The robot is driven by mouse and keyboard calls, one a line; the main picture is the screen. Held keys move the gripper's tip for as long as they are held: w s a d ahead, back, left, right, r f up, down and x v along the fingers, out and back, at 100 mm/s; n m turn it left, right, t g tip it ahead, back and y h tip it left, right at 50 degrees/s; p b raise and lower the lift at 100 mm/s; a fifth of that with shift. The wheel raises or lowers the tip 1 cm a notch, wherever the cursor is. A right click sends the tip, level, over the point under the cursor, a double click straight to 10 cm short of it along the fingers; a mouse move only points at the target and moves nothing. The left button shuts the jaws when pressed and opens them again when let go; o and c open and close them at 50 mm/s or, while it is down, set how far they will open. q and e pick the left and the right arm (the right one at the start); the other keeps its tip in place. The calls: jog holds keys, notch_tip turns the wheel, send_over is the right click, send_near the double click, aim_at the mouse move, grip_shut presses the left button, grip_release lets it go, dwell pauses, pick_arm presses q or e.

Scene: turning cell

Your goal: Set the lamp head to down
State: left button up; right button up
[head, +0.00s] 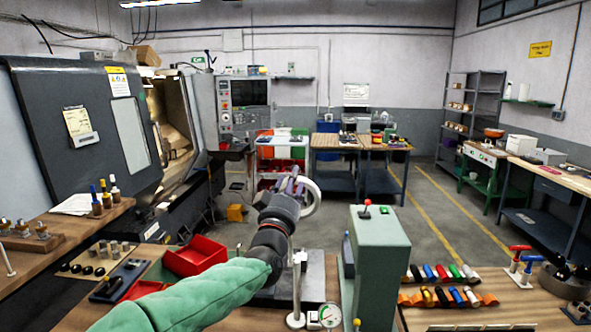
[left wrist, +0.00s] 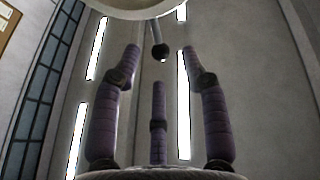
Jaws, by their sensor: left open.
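The lamp head (head: 317,196) shows in the head view as a pale ring, partly hidden behind my left gripper. Its ring looks steeply tilted; I cannot tell its exact setting. In the left wrist view, part of a pale round rim (left wrist: 150,9) crosses the top, with a short dark stem ending in a black ball knob (left wrist: 160,51) below it. My left gripper (head: 293,184) is open, with purple fingers close to the ring. In the left wrist view its fingers (left wrist: 158,66) are spread, and the knob appears between their tips; contact cannot be told. My right gripper is not in view.
A green machine column (head: 382,255) with a red-knobbed lever stands to the right. Colored handles (head: 442,272) lie farther right. Open floor lies beyond the bench.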

pick_arm(q)
jog(key=shift+p+x, duration=0.3)
jog(key=shift+x, duration=2.3)
grip_shut()
